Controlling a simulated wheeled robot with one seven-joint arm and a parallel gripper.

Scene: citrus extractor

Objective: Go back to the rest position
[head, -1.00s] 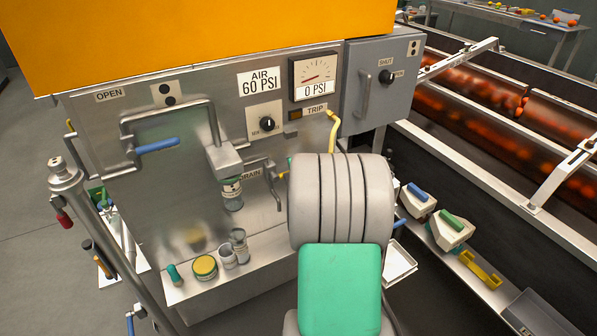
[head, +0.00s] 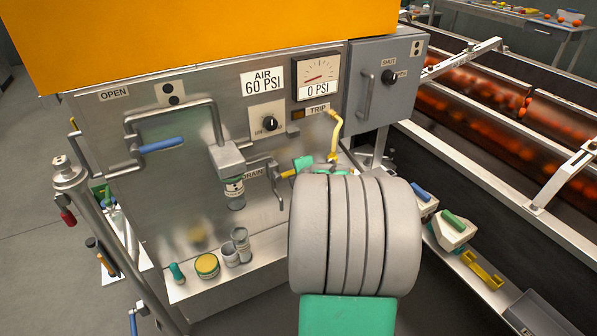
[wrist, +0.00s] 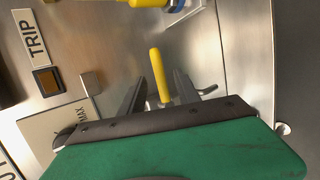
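My gripper (wrist: 158,92) shows in the wrist view as two dark fingers held apart, with a green body behind them. A yellow bar (wrist: 160,76) appears in the gap between the fingers. I cannot tell whether they touch it. In the head view my grey ringed arm hides most of the gripper. Only a bit of green shows beyond the arm, close to the yellow lever (head: 335,135) under the TRIP label (head: 318,110).
The steel panel (head: 90,135) carries a blue-gripped handle (head: 160,145), a gauge (head: 317,76) reading 0 PSI and a grey box (head: 383,85). Jars (head: 207,265) stand on the lower ledge. A side ledge at right holds tools and a yellow bracket (head: 484,268). Rollers run along the right.

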